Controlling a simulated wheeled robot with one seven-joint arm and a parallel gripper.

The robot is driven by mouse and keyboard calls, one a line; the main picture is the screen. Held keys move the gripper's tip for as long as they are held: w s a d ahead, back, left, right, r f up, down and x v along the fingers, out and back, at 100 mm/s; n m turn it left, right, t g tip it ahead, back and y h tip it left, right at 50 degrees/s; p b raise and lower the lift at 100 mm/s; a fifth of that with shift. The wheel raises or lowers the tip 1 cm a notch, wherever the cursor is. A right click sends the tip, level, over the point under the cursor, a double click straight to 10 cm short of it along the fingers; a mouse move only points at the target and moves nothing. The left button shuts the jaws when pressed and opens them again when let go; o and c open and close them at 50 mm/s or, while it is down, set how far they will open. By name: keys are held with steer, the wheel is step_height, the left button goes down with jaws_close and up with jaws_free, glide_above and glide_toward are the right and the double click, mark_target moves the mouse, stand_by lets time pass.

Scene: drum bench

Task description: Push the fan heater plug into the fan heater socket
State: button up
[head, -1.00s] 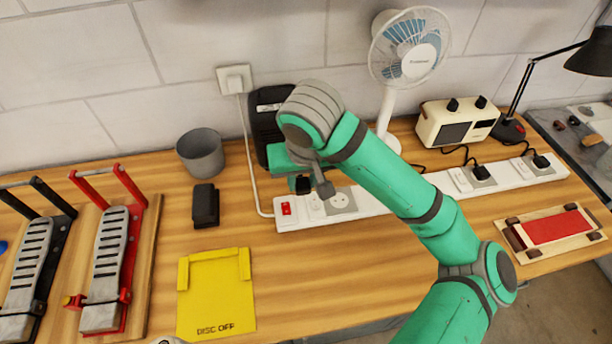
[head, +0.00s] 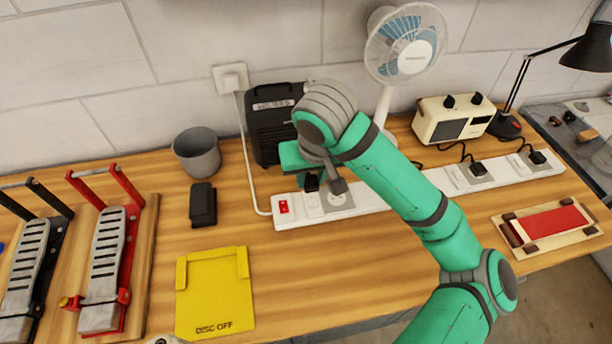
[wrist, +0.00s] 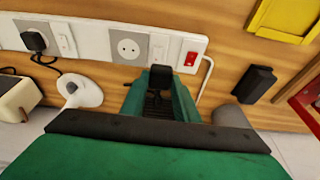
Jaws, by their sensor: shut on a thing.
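The black fan heater plug (head: 312,183) is held in my gripper (head: 309,173), just left of the empty socket in the head view. In the wrist view the plug (wrist: 159,84) sits between the green fingers of my gripper (wrist: 160,92). The round empty socket (head: 338,198), on a grey plate, is near the left end of the white power strip (head: 376,203). In the wrist view the socket (wrist: 128,48) is up and left of the plug, apart from it. The black fan heater (head: 272,122) stands behind, partly hidden by my arm. The plug's pins are hidden.
A red switch (head: 284,206) is at the strip's left end. Two black plugs (head: 477,168) (head: 537,157) fill sockets further right. A white fan (head: 405,45), a cream radio (head: 452,118) and a grey cup (head: 197,152) stand nearby.

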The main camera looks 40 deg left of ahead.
steer(key=shift+w+d+f, duration=0.5)
steer(key=shift+w+d, duration=0.2)
steer(key=shift+w, duration=0.3)
steer(key=shift+w+d+f, duration=0.45)
steer(key=shift+w+d, duration=0.25)
steer(key=shift+w, duration=0.35)
steer(key=shift+w+d+f, duration=0.5)
steer(key=shift+w+d, duration=0.2)
steer(key=shift+w, duration=0.3)
steer(key=shift+f, duration=2.75)
stand_by(1.2)
steer(key=o, duration=1.1)
steer(key=shift+o, duration=0.2)
steer(key=v, duration=1)
steer(key=shift+r, duration=0.4)
